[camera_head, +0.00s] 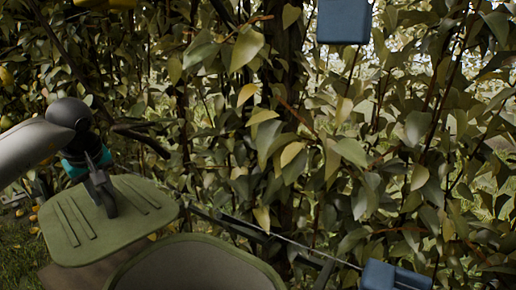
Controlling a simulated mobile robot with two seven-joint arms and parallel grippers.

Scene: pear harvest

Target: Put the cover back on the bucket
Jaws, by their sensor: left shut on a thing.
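The cover (75,238) is a flat olive-green plate with rounded corners and raised ribs, at the lower left. My left gripper (104,197) is shut on it near its middle, and the fingers hide the grip point. The bucket (195,266) is at the bottom, to the right of the cover, with its green rim and greyish inside showing. Its lower part is cut off by the picture edge. The cover is beside the open top, not over it; I cannot tell the height gap between them. My right gripper is not in view.
Dense leafy branches fill the back and right. A dark blue box-like thing (343,21) is at the top, and another (396,276) is at the bottom right. A yellow fruit (6,76) shows at the left edge. Grass (18,250) shows at the lower left.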

